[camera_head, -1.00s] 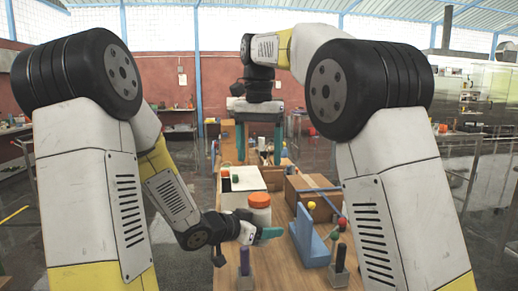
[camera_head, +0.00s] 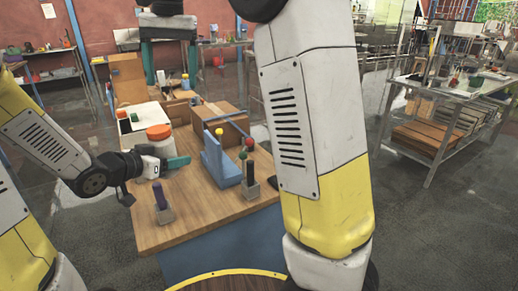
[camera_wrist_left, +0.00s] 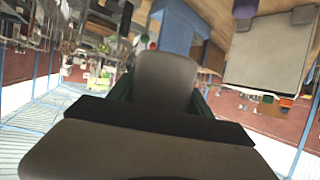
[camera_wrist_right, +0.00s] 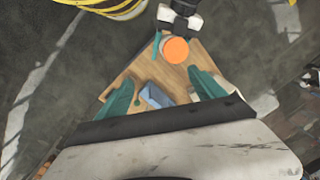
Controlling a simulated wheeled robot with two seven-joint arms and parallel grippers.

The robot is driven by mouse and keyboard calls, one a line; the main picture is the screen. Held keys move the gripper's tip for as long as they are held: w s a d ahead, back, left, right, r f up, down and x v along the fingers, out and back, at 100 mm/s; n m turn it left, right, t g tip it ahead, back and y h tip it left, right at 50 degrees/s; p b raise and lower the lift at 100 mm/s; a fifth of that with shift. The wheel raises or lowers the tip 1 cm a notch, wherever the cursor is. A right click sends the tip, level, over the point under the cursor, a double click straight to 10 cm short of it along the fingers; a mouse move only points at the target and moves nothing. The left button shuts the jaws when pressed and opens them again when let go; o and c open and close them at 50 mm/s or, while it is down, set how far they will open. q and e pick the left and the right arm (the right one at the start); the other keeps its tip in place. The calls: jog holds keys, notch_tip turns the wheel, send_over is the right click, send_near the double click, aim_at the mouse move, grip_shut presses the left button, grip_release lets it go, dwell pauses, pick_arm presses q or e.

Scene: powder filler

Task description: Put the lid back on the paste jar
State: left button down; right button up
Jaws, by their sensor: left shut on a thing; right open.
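A white paste jar (camera_head: 159,146) with an orange top (camera_head: 158,131) stands upright at the table's left side. My left gripper (camera_head: 176,163) is shut on it, low on its body. In the left wrist view the pale grey jar body (camera_wrist_left: 165,72) fills the space between the fingers. My right gripper (camera_head: 170,76) is open and empty, pointing down beyond the jar. Its teal fingers (camera_wrist_right: 161,84) also show in the right wrist view, with the orange top (camera_wrist_right: 176,50) below. The top looks like the lid; whether it is seated or loose I cannot tell.
A blue stand (camera_head: 222,165) with a yellow ball is right of the jar. A holder with a purple stick (camera_head: 160,194) and another holder (camera_head: 251,190) stand near the front. A white box (camera_head: 127,137) and cardboard box (camera_head: 218,117) are behind.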

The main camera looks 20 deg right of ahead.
jog(key=s+d+f+n+t+y, duration=0.1)
jog(key=s+d+f, duration=0.1)
jog(key=s+d, duration=0.3)
jog(key=s+d+f+t+y, duration=0.1)
jog(key=s+d, duration=0.2)
jog(key=d, duration=0.4)
jog(key=s+d+f+n+t, duration=0.2)
jog(key=s+d+f+t, duration=0.2)
jog(key=s+f, duration=0.6)
jog(key=shift+s+d+f+h, duration=0.15)
jog(key=shift+s+d+h, duration=0.25)
jog(key=shift+s+d, duration=0.3)
pick_arm(q)
jog(key=shift+r, duration=0.1)
jog(key=w+a+n+t+y, duration=0.1)
jog(key=a, duration=0.2)
jog(key=w+a+f+n+t+y, duration=0.1)
jog(key=w+a+n+y, duration=0.1)
jog(key=w+a+f+n+y, duration=0.1)
jog(key=a, duration=0.2)
jog(key=shift+w+a+f+n+t+y, duration=0.2)
jog(key=shift+w+a+n+t+y, duration=0.1)
jog(key=shift+a+t, duration=0.1)
